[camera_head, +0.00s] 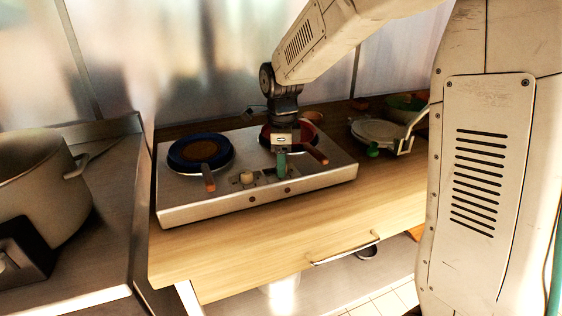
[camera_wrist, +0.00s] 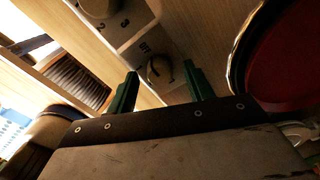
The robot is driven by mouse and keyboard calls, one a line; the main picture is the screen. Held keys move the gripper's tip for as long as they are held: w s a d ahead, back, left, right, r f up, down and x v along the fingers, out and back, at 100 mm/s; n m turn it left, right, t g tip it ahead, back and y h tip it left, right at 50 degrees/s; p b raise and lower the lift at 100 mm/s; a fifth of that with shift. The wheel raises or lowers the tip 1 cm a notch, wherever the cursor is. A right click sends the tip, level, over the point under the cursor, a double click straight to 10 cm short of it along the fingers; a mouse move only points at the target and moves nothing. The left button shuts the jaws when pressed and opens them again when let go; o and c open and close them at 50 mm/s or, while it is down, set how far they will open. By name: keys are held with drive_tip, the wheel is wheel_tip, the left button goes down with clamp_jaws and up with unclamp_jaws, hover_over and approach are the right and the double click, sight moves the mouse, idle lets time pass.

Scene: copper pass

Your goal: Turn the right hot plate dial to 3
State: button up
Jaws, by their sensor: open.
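The steel hot plate (camera_head: 215,205) stands on the wooden counter. Its left dial (camera_head: 246,178) shows on the front part of the top. In the wrist view the right dial (camera_wrist: 160,70), a rounded pale knob with small marks around it, lies between the two green fingertips of my gripper (camera_wrist: 162,76). The fingers are apart, one on each side of the knob, and I cannot tell whether they touch it. I cannot read its setting surely. In the head view my gripper (camera_head: 282,172) points down over the right dial and hides it. The left dial also shows in the wrist view (camera_wrist: 98,7).
A blue pan (camera_head: 200,152) sits on the left plate, its handle toward the front. A red pan (camera_head: 267,136) sits on the right plate behind my gripper. A waffle-iron-like appliance (camera_head: 378,132) stands right. A large pot (camera_head: 38,185) is at left. The front counter is clear.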

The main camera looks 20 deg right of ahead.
drive_tip(key=shift+f, duration=0.3)
drive_tip(key=shift+c, duration=0.3)
drive_tip(key=c, duration=0.9)
